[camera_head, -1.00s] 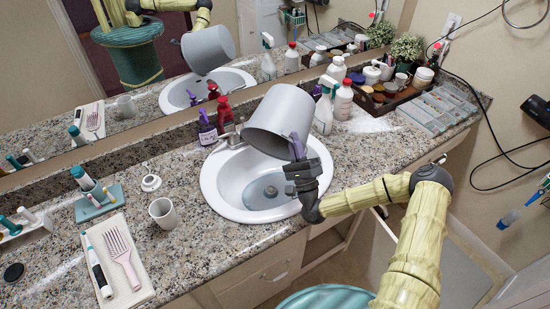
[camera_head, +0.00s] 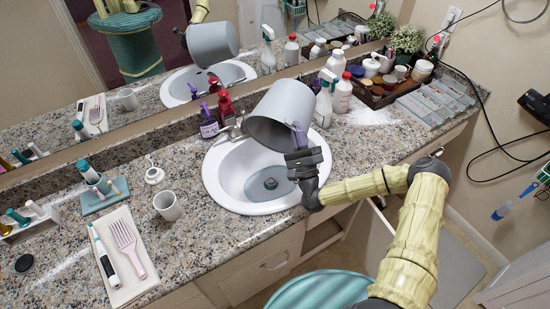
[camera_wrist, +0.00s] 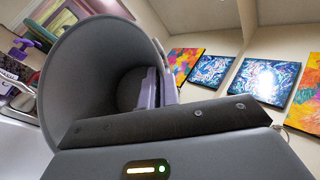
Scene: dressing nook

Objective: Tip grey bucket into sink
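The grey bucket (camera_head: 282,115) is held tilted steeply above the white oval sink (camera_head: 225,178), with its mouth turned down towards the basin. My gripper (camera_head: 299,140) is shut on its rim at the right side. In the wrist view the bucket's open mouth (camera_wrist: 75,75) faces the camera, and a purple finger (camera_wrist: 150,92) shows against the dark inside. I see no contents in the visible part of the bucket. The sink's drain (camera_head: 270,184) is visible below; the bucket hides the back right of the basin.
Purple (camera_head: 208,122) and red (camera_head: 225,105) bottles stand behind the sink by the faucet. A spray bottle (camera_head: 325,100) and a white bottle (camera_head: 342,97) stand close right of the bucket. A mug (camera_head: 168,206) is left of the sink. The mirror runs along the back.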

